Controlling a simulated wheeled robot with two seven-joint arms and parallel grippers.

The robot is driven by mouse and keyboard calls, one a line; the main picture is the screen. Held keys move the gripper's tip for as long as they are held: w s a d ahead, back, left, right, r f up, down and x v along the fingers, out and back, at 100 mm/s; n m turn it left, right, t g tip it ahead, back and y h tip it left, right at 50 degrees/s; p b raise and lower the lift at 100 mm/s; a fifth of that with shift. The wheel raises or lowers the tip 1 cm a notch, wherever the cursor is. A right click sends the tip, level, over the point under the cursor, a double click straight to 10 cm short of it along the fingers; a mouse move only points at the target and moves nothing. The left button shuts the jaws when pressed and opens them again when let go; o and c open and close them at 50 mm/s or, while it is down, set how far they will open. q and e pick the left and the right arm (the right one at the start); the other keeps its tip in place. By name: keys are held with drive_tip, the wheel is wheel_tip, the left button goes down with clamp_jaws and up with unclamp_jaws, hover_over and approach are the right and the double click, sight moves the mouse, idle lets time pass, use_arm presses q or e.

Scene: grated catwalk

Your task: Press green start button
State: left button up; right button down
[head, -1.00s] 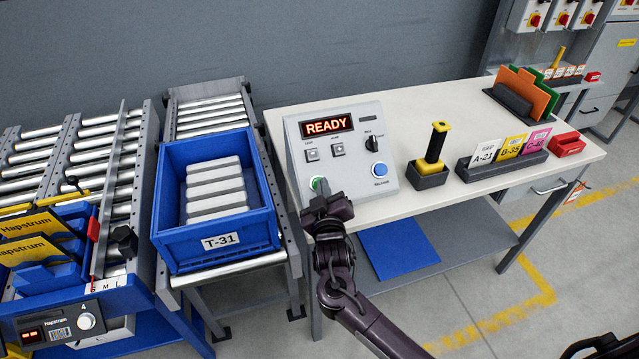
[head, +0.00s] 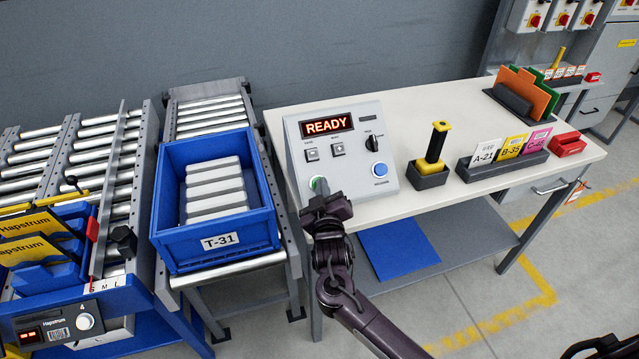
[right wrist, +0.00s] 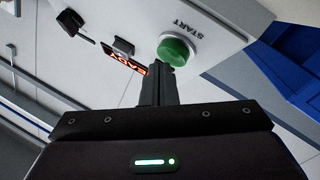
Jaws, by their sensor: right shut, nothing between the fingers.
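The control box (head: 357,128) stands on the white table with a lit red READY display (head: 327,126). The green start button (head: 321,186) is at its lower left, partly hidden behind my right gripper (head: 319,200) in the head view. In the right wrist view the green button (right wrist: 176,49) shows under the word START. The shut, empty fingertips of my right gripper (right wrist: 161,69) are right at the button's lower edge; I cannot tell whether they touch it. My left gripper is not in view.
A blue button (head: 379,170) and a black knob (head: 371,141) are on the same box. A blue crate (head: 217,240) marked T-31 stands close at left on rollers. A yellow-black handled tool (head: 434,148) and card holder (head: 500,168) stand to the right.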

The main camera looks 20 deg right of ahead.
drive_tip(key=shift+w+f+b, duration=0.55)
drive_tip(key=shift+f+b, duration=0.05)
drive_tip(key=shift+b, duration=0.1)
idle(0.8)
idle(0.3)
drive_tip(key=shift+s+r+p, duration=0.85)
drive_tip(key=shift+p, duration=0.55)
drive_tip(key=s+r+p, duration=0.3)
drive_tip(key=p, duration=0.2)
drive_tip(key=shift+s+d+r, duration=0.1)
drive_tip(key=shift+s+r, duration=0.15)
drive_tip(key=shift+r, duration=0.05)
